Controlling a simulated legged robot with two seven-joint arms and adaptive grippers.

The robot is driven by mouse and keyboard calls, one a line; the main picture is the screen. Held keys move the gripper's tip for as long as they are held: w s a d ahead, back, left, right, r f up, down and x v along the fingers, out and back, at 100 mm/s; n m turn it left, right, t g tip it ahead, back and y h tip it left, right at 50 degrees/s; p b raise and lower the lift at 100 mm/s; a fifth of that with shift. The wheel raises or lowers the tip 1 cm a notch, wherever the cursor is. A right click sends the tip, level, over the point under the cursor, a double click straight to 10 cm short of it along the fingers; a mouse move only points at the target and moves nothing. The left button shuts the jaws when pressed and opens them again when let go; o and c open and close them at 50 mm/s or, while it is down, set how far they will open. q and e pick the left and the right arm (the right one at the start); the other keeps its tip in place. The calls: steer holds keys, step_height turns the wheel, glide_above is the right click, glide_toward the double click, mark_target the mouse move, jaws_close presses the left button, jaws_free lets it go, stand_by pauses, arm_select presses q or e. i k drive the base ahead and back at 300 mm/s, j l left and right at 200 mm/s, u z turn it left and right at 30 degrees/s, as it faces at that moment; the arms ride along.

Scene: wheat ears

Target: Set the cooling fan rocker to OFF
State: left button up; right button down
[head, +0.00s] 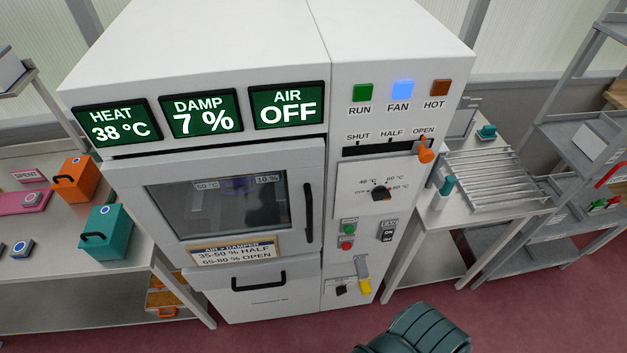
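The cooling fan rocker (389,235) is a small dark switch low on the right panel of the white cabinet (345,215). It has a FAN label above and ON over OFF on its face; its tilt is too small to tell. The FAN lamp (400,90) glows bright blue. The AIR display (287,107) reads OFF. No fingers of my left or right gripper can be made out. A dark ribbed shape (420,332) at the bottom edge stands apart from the rocker; I cannot tell whether it is part of my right arm.
Left of the rocker are a green button (349,227) and a red button (347,244). Above are a dial (380,192) and an orange lever (426,154) near OPEN. A yellow handle (365,285) sits below. Tables flank the cabinet; a wire rack (490,178) lies right.

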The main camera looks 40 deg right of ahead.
mark_target(387, 235)
steer(key=z, duration=2)
